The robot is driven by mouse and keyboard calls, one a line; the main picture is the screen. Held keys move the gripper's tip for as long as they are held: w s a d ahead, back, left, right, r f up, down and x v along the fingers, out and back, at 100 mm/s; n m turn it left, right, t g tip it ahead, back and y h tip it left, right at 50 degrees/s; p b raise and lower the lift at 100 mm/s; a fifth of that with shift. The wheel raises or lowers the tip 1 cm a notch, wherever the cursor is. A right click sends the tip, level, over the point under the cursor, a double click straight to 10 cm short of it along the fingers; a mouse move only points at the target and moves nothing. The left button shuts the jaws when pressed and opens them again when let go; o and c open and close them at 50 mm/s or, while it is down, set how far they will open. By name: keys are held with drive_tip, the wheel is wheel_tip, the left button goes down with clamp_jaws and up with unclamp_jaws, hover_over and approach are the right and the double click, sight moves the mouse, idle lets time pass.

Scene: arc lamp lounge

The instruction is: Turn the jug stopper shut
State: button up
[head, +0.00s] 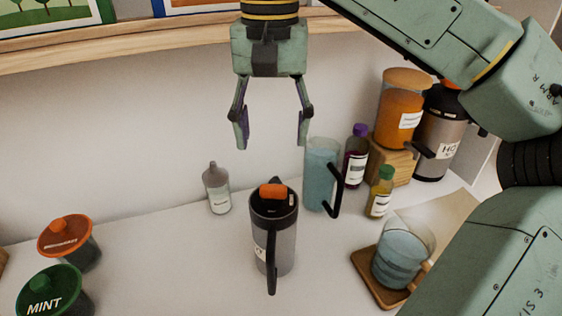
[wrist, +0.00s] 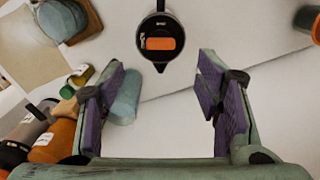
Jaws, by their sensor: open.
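The jug (head: 285,240) stands upright on the white counter, grey with a black lid and a black handle facing me. Its orange stopper (head: 273,191) sits on top of the lid. In the wrist view the stopper (wrist: 161,43) shows as an orange bar lying crosswise on the round black lid (wrist: 158,25). My gripper (head: 272,142) is open and empty, above and apart from the jug. In the wrist view my gripper (wrist: 166,90) has its two purple-padded fingers spread wide, with the jug beyond their tips.
A blue pitcher (head: 321,180) stands close right of the jug, and a small grey bottle (head: 216,188) behind left. Bottles, an orange canister (head: 398,120) and a glass on a wooden coaster (head: 365,272) fill the right. Lidded jars (head: 66,236) stand left. A shelf (head: 120,42) runs above.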

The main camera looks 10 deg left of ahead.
sight(273, 189)
wheel_tip(273, 189, down, 11)
drive_tip(key=shift+s+r+p, duration=0.1)
drive_tip(key=shift+r+p, duration=0.05)
drive_tip(key=shift+p, duration=0.15)
drive_tip(key=c, duration=1.2)
drive_tip(key=shift+o, duration=0.2)
